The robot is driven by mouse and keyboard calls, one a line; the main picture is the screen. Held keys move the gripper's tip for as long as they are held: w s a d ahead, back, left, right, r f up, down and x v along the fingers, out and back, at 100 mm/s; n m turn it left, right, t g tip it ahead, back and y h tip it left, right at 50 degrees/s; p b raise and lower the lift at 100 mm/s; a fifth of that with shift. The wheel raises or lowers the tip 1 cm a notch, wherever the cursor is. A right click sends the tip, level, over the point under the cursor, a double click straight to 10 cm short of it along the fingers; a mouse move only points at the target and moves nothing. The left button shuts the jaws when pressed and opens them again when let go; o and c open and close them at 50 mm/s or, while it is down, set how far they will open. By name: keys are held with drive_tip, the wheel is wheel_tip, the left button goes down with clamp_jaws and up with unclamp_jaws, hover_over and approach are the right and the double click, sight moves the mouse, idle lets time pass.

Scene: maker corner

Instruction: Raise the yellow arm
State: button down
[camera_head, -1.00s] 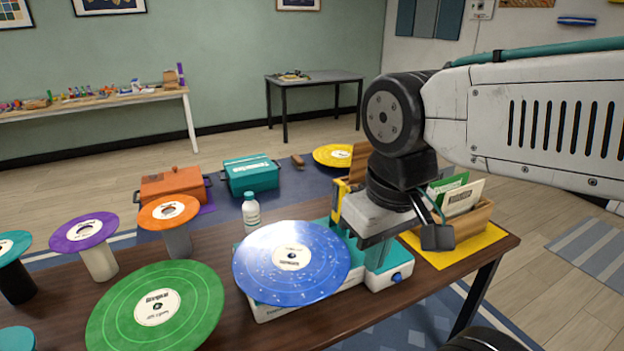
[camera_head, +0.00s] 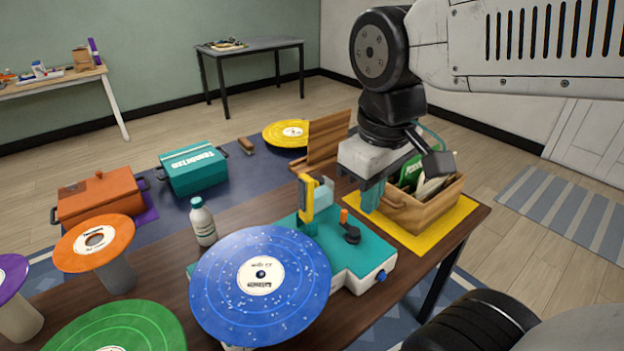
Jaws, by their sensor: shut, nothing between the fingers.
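The yellow arm (camera_head: 306,199) is a short yellow piece at the back of the teal record player (camera_head: 362,250), just behind the blue record (camera_head: 303,265). From this angle I cannot tell how far it is raised. My gripper (camera_head: 370,200) points down, to the right of the yellow arm and apart from it in the picture. Its teal fingers are shut and empty, in front of the wooden crate. The yellow arm is not covered by my gripper.
A small orange piece and black knob (camera_head: 350,233) stand on the player's deck. A wooden crate (camera_head: 425,213) of sleeves sits right on a yellow mat (camera_head: 437,238). A white bottle (camera_head: 203,222) stands left, near an orange record (camera_head: 95,243) on a stand.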

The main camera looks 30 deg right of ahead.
sight(309, 198)
drive_tip(key=w+a+f+n+h, duration=0.1)
drive_tip(key=w+a+n, duration=0.3)
drive_tip(key=w+n, duration=0.6)
drive_tip(key=w+a+f+n+h, duration=0.1)
drive_tip(key=w+a+n, duration=0.5)
drive_tip(key=w, duration=0.5)
drive_tip(key=w+d+f+n, duration=0.1)
drive_tip(key=d+f, duration=0.6)
drive_tip(key=f, duration=0.3)
drive_tip(key=shift+w+d+f+g, duration=0.2)
drive_tip(key=shift+w+g, duration=0.15)
drive_tip(key=shift+g, duration=0.05)
drive_tip(key=shift+a, duration=0.1)
